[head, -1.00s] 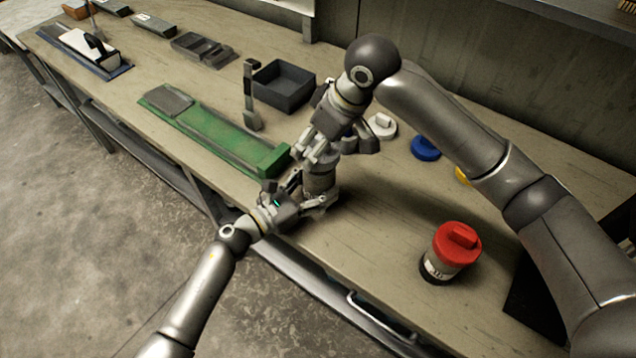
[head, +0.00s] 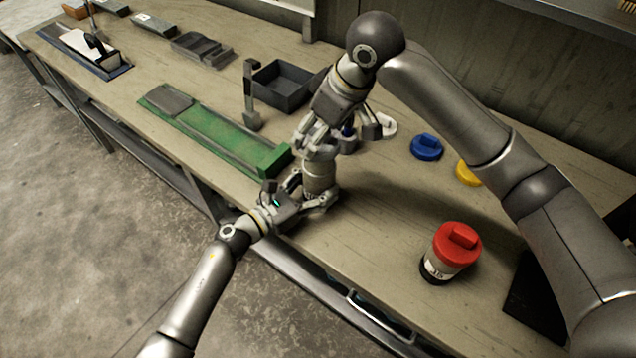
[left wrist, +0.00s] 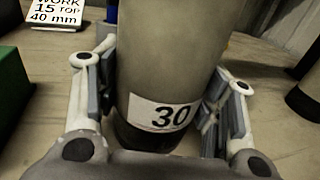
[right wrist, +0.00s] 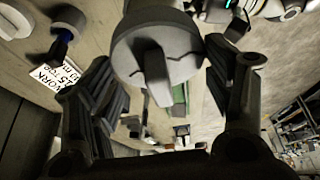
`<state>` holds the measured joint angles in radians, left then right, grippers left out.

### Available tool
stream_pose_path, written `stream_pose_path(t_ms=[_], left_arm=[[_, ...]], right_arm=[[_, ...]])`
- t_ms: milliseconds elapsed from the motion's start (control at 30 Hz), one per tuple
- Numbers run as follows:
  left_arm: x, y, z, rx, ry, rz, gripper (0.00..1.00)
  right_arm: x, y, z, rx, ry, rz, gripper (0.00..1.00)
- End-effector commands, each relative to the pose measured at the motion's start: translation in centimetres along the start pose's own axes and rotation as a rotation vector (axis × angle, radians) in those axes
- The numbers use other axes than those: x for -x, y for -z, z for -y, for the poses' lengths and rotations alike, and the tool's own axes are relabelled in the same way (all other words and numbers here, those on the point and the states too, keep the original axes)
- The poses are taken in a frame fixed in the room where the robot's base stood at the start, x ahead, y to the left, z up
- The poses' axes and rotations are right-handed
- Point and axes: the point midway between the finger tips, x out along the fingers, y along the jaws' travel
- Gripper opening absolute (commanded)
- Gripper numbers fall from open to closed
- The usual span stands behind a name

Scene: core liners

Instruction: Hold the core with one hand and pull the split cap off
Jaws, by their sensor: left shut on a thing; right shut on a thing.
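The grey core (head: 320,177) stands upright near the bench's front edge, with a label reading 30 in the left wrist view (left wrist: 160,115). My left gripper (head: 308,199) is shut around its lower part, a finger on each side. The grey split cap (right wrist: 158,55) has a raised tab and dark cracks across its top in the right wrist view. My right gripper (head: 322,146) is above the core and shut on the cap. In the head view its fingers mostly hide the cap, and I cannot tell whether a gap separates cap and core.
A red-capped core (head: 456,250) stands to the right. Blue (head: 426,147), yellow (head: 467,173) and white (head: 390,124) caps lie behind. A green tray (head: 215,132), a dark box (head: 283,88) and an upright grey tool (head: 250,95) are to the left.

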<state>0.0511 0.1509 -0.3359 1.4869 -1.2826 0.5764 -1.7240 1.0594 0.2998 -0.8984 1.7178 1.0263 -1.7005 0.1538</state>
Motion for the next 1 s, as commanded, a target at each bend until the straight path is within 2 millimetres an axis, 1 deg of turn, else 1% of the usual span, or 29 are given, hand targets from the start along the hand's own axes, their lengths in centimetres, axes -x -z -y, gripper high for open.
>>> stream_pose_path(t_ms=[367, 400, 600, 900, 1000], left_arm=[[0.01, 0.01, -0.01, 0.0, 0.0, 0.0, 0.15], [0.01, 0.01, -0.01, 0.0, 0.0, 0.0, 0.62], [0.0, 0.01, -0.01, 0.0, 0.0, 0.0, 0.86], [0.02, 0.0, 0.0, 0.0, 0.0, 0.0, 0.86], [0.46, 0.04, -0.03, 0.0, 0.0, -0.001, 0.86]], right_arm=[[0.34, 0.15, 0.0, 0.0, 0.0, -0.001, 0.41], [0.34, 0.15, 0.0, 0.0, 0.0, -0.001, 0.41], [0.32, 0.14, 0.0, 0.0, 0.0, -0.001, 0.41], [0.31, 0.13, -0.01, 0.0, 0.0, -0.001, 0.41], [0.31, 0.13, -0.01, 0.0, 0.0, -0.001, 0.41]])
